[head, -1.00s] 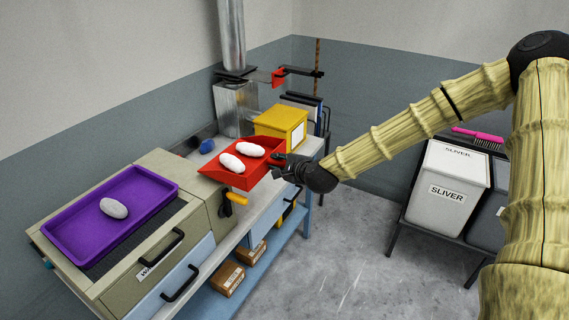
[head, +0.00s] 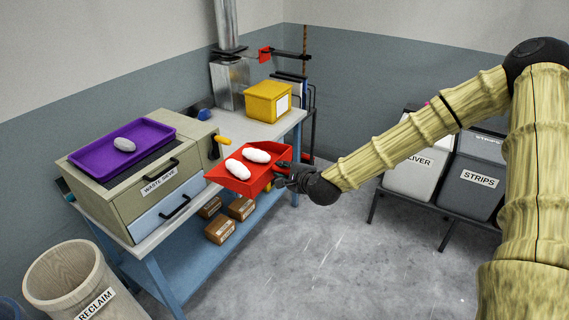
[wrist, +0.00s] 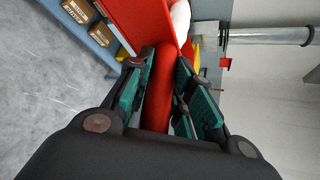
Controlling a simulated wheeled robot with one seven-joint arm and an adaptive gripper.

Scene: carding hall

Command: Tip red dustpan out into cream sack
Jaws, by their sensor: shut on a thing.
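The red dustpan (head: 262,174) is held up in front of the workbench, roughly level, with two white oval lumps (head: 257,156) lying in it. My gripper (head: 283,176) is shut on its handle; the red handle (wrist: 160,88) shows between the fingers in the wrist view, with part of one white lump (wrist: 180,20) beyond.
A yellow box (head: 266,108) stands on the bench. SLIVER (head: 408,180) and STRIPS (head: 470,190) bins stand at right. The floor between is clear.

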